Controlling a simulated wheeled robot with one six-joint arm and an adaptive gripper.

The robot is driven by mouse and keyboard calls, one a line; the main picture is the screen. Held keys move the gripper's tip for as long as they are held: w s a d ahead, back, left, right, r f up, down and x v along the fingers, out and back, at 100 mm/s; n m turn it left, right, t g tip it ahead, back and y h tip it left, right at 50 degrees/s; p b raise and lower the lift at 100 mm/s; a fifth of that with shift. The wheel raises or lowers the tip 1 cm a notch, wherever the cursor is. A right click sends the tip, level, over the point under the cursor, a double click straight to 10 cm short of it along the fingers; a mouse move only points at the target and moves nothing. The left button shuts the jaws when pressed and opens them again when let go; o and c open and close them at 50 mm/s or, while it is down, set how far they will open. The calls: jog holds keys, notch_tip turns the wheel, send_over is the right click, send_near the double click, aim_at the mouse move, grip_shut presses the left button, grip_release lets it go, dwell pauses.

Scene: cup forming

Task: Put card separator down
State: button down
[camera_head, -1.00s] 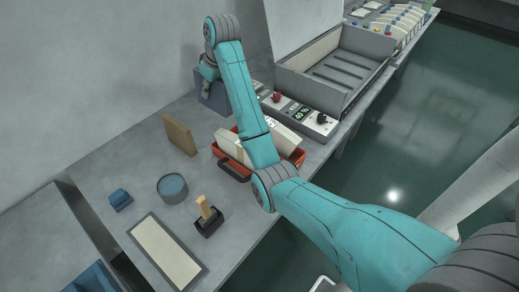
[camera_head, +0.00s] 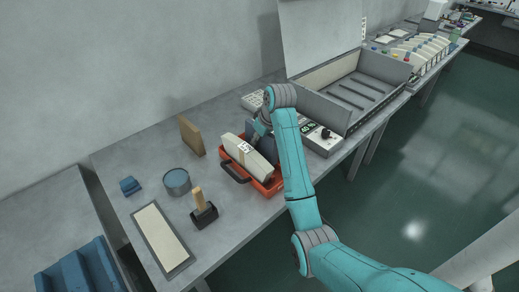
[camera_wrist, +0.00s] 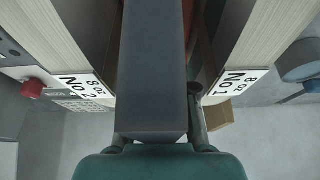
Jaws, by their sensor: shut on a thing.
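My gripper (camera_wrist: 155,130) is shut on the card separator (camera_wrist: 150,70), a flat dark grey-blue slab. In the wrist view the slab lies between two pale card stacks, one labelled No 2 (camera_wrist: 80,85) at left and one labelled No 1 (camera_wrist: 238,82) at right. In the head view my gripper (camera_head: 262,124) is over the back of the orange tray (camera_head: 277,186), with the separator (camera_head: 259,144) partly hidden behind a pale card stack (camera_head: 245,156). The second stack is hidden in the head view, and so is the separator's lower edge.
A machine with a raised lid (camera_head: 345,88) is right of the tray.

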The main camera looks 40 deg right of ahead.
aim_at(259, 148)
jog(key=shift+f, duration=2)
jog(key=shift+f, duration=0.15)
jog(key=c, duration=0.9)
grip_release()
